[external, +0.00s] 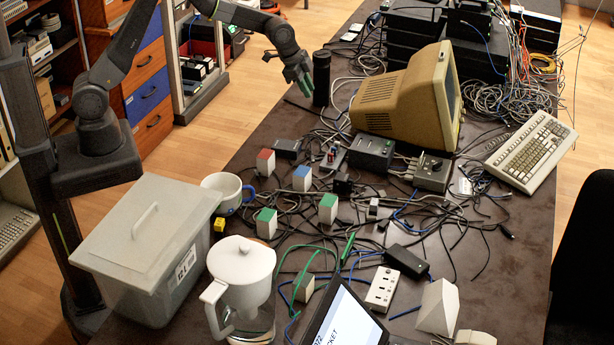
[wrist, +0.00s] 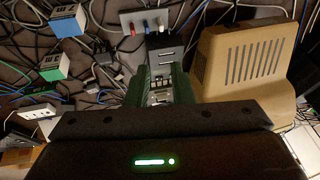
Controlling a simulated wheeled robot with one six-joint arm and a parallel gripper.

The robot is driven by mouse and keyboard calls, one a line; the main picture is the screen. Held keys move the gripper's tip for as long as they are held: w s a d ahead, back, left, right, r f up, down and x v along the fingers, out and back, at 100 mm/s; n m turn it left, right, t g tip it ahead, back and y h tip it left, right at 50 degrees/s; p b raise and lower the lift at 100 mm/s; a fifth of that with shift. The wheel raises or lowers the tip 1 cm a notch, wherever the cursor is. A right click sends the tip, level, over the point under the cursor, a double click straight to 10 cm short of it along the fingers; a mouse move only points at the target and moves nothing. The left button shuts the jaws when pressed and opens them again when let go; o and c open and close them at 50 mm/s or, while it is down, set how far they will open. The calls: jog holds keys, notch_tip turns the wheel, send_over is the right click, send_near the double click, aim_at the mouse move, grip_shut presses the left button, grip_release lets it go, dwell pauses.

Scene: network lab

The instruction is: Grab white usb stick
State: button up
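I cannot pick out a white usb stick for certain. A small pale and dark block (external: 373,207) lies among the cables mid-table in the external view, too small to identify. My gripper (external: 304,86) is above the table's left edge, just left of a black cylinder, high and well away from that block. In the wrist view, my gripper (wrist: 160,88) shows two green fingers with a gap between them, and looks open. Nothing is clearly held.
Cables tangle across the dark table. The beige monitor (external: 405,100), black cylinder (external: 321,78), keyboard (external: 528,151), grey bin (external: 150,235), white jug (external: 240,270), mug (external: 226,190) and power strip (external: 383,289) stand around. Green-and-white blocks (external: 327,208) lie mid-table.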

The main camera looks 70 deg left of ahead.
jog(key=g+h+b, duration=0.1)
jog(key=h+b, duration=0.1)
jog(key=b, duration=0.9)
send_near(337, 142)
jog(key=p+x, duration=0.1)
jog(key=x, duration=0.4)
jog(key=shift+w+p, duration=0.1)
jog(key=shift+p, duration=0.25)
jog(key=shift+p+x, duration=0.75)
jog(key=shift+x, duration=2.05)
jog(key=shift+a, duration=0.1)
grip_shut()
